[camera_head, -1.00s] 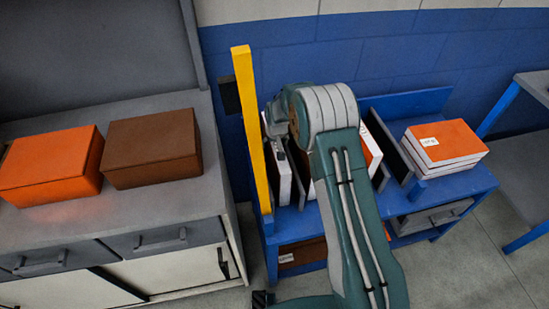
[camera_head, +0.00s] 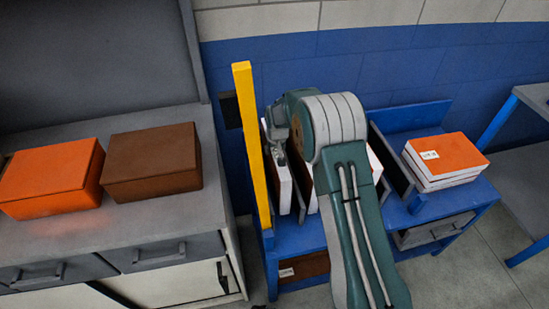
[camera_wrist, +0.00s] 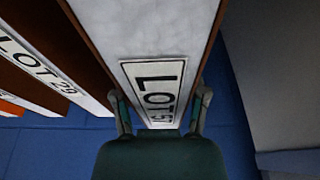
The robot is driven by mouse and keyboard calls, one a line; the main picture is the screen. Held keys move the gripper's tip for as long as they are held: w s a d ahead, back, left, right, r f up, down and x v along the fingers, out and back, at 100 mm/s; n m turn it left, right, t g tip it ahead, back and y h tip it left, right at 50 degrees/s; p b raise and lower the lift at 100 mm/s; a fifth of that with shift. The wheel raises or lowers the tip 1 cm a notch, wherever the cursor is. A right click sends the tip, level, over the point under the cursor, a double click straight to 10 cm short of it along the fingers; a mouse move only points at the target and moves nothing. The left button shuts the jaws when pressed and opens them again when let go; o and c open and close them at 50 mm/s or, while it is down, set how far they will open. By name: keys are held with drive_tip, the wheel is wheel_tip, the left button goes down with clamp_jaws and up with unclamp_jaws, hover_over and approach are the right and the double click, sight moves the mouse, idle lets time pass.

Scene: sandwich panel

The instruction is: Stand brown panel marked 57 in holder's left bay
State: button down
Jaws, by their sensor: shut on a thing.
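My gripper (camera_wrist: 161,112) is shut on a panel with a pale core edge (camera_wrist: 150,30) and a brown face, its fingers on either side. Its label (camera_wrist: 158,92) reads LOT and a number starting with 5; the rest is partly hidden. In the head view my gripper (camera_head: 275,145) is at the top of this white-edged panel (camera_head: 283,188), which is upright at the left end of the blue holder (camera_head: 295,236), beside the yellow post (camera_head: 250,140). I cannot tell whether its bottom edge touches the holder floor.
Panel LOT 29 (camera_wrist: 45,68) stands to the left in the wrist view. Orange-topped panels (camera_head: 452,152) lie stacked on the holder's right. A brown panel (camera_head: 305,268) lies on the lower shelf. Orange (camera_head: 50,178) and brown (camera_head: 152,165) boxes stand on the grey counter (camera_head: 120,222).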

wheel_tip(320, 180, up, 19)
drive_tip(key=shift+r, duration=0.2)
idle(1.5)
